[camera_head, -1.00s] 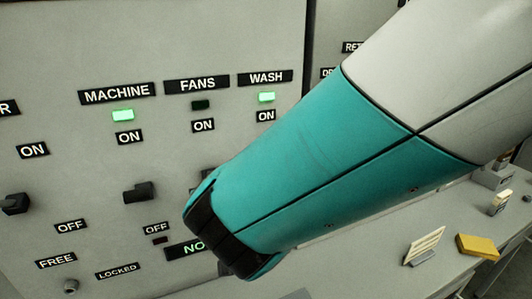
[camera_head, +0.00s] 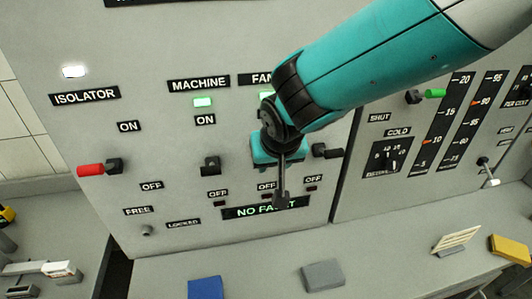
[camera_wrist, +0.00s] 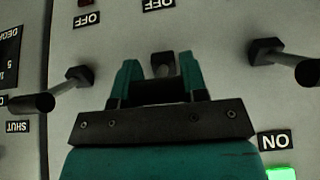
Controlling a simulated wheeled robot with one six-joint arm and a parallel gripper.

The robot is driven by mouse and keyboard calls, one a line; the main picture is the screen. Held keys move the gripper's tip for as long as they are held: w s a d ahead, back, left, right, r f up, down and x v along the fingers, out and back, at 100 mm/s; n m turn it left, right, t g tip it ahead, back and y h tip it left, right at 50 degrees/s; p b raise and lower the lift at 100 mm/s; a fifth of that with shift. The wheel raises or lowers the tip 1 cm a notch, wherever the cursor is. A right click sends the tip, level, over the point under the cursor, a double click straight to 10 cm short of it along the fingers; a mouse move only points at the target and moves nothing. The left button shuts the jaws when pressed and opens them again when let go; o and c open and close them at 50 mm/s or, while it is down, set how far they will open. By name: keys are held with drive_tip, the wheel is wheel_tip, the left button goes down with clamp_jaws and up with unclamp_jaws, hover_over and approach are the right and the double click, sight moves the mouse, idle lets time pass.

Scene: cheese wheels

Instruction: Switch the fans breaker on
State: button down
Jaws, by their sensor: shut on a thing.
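The fans breaker sits in the grey panel between the machine breaker (camera_head: 210,165) and the wash breaker (camera_head: 326,151). In the head view my arm and gripper hide its lever. Its label (camera_head: 257,79) is partly covered, and the lamp (camera_head: 265,95) below the label shows green. My gripper (camera_wrist: 160,82) is at the panel, and in the wrist view its two teal fingers stand on either side of the dark fans lever (camera_wrist: 163,65), shut on it. The lever's exact position is hard to tell.
The machine lamp (camera_head: 203,102) is green. The isolator (camera_head: 92,170) has a red handle at the left. The NO FAULT sign (camera_head: 265,210) is below the breakers. A gauge panel (camera_head: 455,110) stands at the right. The bench in front holds a grey block (camera_head: 323,275) and a blue block (camera_head: 205,288).

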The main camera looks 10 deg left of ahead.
idle(0.3)
drive_tip(key=c, duration=0.6)
unclamp_jaws()
drive_tip(key=shift+c, duration=0.2)
drive_tip(key=shift+r, duration=0.1)
drive_tip(key=b+v, duration=0.5)
drive_tip(key=v, duration=1.2)
drive_tip(key=shift+d+r, duration=0.1)
